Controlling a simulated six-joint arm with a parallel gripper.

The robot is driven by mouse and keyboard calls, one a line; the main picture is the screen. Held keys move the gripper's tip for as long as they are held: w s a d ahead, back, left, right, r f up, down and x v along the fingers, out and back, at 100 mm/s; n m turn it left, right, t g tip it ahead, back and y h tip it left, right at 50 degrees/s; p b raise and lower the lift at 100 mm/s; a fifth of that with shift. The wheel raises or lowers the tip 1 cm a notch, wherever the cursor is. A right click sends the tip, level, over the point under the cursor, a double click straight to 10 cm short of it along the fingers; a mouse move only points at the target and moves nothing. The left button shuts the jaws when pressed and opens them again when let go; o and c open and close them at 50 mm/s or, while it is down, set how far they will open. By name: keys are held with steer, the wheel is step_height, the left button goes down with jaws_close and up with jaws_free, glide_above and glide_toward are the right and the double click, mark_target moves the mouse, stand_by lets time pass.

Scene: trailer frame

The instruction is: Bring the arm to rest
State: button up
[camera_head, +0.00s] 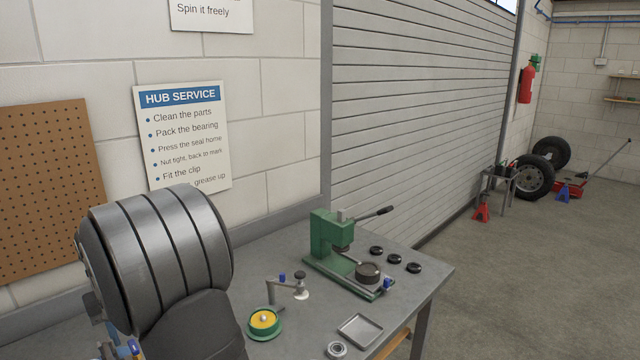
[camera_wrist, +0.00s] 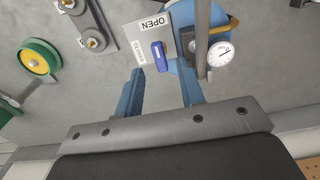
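My gripper (camera_wrist: 161,76) shows in the wrist view with two blue fingers set apart. I see nothing held between them. Beyond the fingertips is a plate marked OPEN (camera_wrist: 143,38) with a blue lever (camera_wrist: 159,56). A round white gauge (camera_wrist: 220,53) and an upright grey rod stand to its right. I cannot tell whether a finger touches any of these. In the head view my large grey arm link fills the lower left and hides my gripper.
The grey bench (camera_head: 420,286) carries a green press (camera_head: 332,240), several black rings, a metal tray (camera_head: 360,330), a bearing (camera_head: 337,350) and a green-rimmed yellow dish (camera_head: 264,322). A small post with arms (camera_head: 285,290) stands near the dish. Open floor lies right of the bench.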

steer(key=shift+f, duration=1.6)
